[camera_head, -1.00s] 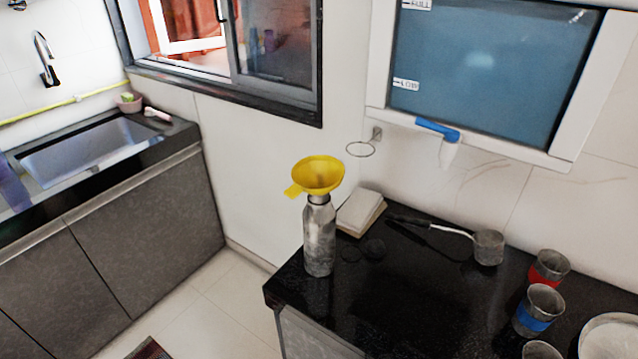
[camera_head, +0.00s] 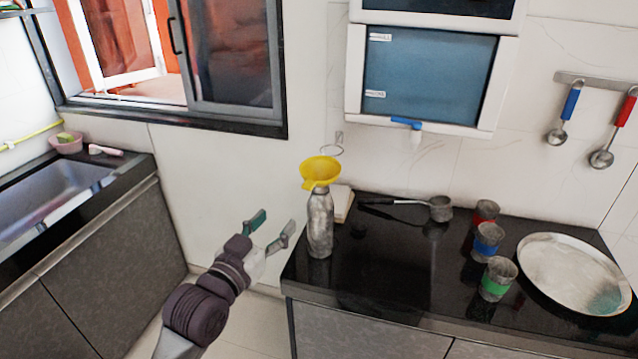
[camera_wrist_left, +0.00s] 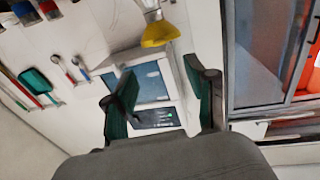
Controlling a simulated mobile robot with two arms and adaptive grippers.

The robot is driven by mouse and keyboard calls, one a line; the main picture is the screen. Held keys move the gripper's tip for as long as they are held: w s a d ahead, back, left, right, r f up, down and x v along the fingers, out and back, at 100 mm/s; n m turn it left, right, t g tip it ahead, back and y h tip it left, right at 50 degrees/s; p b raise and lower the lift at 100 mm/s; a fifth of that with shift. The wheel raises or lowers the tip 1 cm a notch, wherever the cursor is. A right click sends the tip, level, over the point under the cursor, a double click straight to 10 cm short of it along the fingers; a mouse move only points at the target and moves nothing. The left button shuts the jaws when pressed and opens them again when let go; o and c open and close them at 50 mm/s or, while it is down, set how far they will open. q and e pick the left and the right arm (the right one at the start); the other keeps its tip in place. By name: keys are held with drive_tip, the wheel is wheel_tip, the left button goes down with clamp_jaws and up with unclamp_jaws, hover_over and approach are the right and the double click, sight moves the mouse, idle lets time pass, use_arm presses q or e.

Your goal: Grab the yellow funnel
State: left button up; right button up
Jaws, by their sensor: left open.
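The yellow funnel (camera_head: 321,171) sits in the mouth of an upright metal bottle (camera_head: 320,226) at the left end of the dark counter. In the left wrist view, the picture is turned over, and the funnel (camera_wrist_left: 160,32) shows near the top with the bottle's end (camera_wrist_left: 148,4). My left gripper (camera_head: 274,228) is open and empty, left of the bottle and lower in the picture than the funnel, apart from both. Its spread fingers (camera_wrist_left: 164,84) also show in the left wrist view. My right gripper is out of view.
The counter (camera_head: 385,275) also holds a white block (camera_head: 343,203), a ladle-like pan (camera_head: 440,208), several banded cups (camera_head: 487,241) and a round metal tray (camera_head: 535,287). A sink (camera_head: 50,205) stands at the left. Open floor lies between the sink unit and counter.

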use_arm(q)
drive_tip(key=p, duration=0.1)
approach(306, 187)
drive_tip(key=x, duration=0.4)
drive_tip(key=shift+f, duration=0.1)
drive_tip(key=shift+x, duration=0.85)
drive_tip(key=p+x, duration=0.1)
drive_tip(key=x, duration=0.2)
drive_tip(key=shift+w+d, duration=0.2)
drive_tip(key=shift+w, duration=0.1)
drive_tip(key=shift+w+d+f, duration=0.15)
drive_tip(key=shift+w+d, duration=0.05)
drive_tip(key=shift+w, duration=0.2)
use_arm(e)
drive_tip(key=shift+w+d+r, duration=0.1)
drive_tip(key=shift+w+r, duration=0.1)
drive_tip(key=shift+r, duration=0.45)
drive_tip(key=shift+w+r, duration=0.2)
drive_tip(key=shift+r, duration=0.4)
use_arm(q)
drive_tip(key=c, duration=1)
drive_tip(key=shift+c, duration=0.2)
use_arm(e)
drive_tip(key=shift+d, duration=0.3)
